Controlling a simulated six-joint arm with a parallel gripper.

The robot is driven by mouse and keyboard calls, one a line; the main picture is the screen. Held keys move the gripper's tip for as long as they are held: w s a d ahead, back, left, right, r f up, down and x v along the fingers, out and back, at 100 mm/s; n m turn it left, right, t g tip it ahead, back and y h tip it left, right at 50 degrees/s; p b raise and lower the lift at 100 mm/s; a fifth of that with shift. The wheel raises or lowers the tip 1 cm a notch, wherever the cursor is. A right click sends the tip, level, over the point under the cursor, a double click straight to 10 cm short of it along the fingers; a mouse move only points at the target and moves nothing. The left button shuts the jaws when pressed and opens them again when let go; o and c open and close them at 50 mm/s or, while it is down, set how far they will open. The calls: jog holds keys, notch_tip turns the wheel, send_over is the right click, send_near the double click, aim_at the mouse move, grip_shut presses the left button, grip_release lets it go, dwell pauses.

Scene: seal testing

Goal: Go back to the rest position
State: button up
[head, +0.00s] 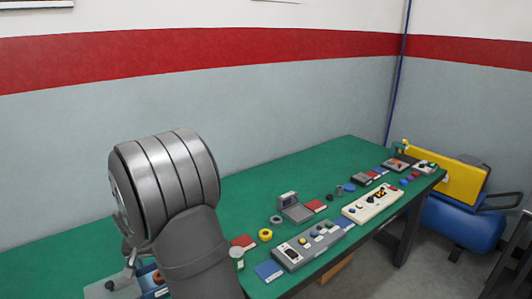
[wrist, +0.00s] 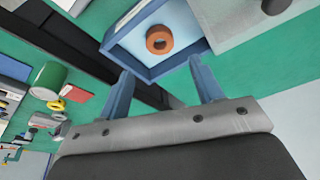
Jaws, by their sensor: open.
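My gripper (wrist: 163,84) shows in the wrist view with its two blue fingers spread wide and nothing between them. Beyond the fingertips, an orange-brown ring (wrist: 159,40) lies in a shallow blue tray (wrist: 117,57). The ring is apart from both fingers. In the head view my grey arm stands large at the lower left over the green table (head: 345,148), and it hides most of the gripper and the tray.
Control boxes, including a grey one (head: 290,253) and a cream one (head: 372,206), line the table's front. A yellow ring (head: 265,235) and small parts lie between. The table's back strip is clear. A yellow and blue machine (head: 463,185) stands beyond the far end.

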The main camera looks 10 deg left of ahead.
jog(key=x, duration=0.9)
jog(key=shift+f, duration=0.2)
notch_tip(320, 180, up, 2)
jog(key=shift+r, duration=0.6)
